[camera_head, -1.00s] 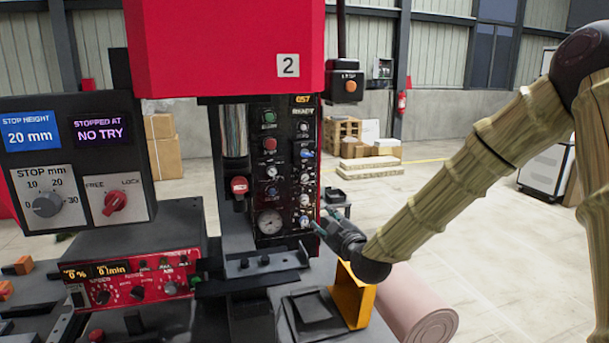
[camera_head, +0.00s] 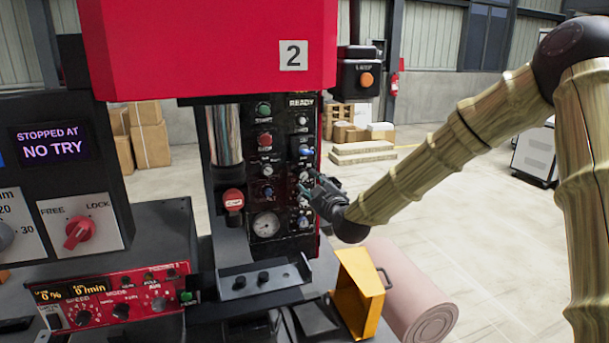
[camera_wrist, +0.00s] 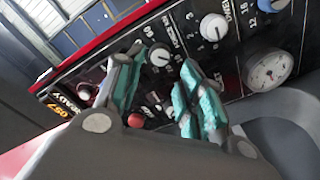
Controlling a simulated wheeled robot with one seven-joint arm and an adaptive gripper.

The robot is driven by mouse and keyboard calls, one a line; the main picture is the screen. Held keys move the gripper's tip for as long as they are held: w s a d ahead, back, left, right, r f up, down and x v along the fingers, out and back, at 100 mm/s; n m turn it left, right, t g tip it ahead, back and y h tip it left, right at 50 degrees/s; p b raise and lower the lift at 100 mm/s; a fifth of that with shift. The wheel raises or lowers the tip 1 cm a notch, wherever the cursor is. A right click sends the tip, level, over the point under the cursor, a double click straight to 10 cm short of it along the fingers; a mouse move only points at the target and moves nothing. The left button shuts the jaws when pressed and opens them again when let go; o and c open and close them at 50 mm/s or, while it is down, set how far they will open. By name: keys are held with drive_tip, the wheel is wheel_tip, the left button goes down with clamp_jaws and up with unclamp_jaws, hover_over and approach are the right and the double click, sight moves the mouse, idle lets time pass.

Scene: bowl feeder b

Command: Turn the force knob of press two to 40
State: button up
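Press two (camera_head: 210,45) is the red machine marked 2, with a black panel (camera_head: 285,133) of buttons, knobs and a gauge below its head. In the wrist view a small pale knob (camera_wrist: 160,56) has a scale with a 60 beside it and lettering that looks like FORCE kN. Its pointer setting is too small to read. My gripper (camera_head: 311,185) is at the panel's right side, around mid-height. In the wrist view my gripper (camera_wrist: 159,64) is open, its teal fingertips on either side of that knob. I cannot tell whether they touch it.
Other knobs, such as a white one (camera_wrist: 213,27), and a round gauge (camera_wrist: 268,70) lie close by. A yellow bracket (camera_head: 360,290) and a pink roll (camera_head: 415,300) are below my arm. A control box (camera_head: 62,165) stands left.

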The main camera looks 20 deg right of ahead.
sight(304, 175)
drive_tip(key=shift+w+a+p, duration=0.2)
drive_tip(key=shift+w+p, duration=0.75)
drive_tip(key=shift+w, duration=2.15)
drive_tip(key=c, duration=0.8)
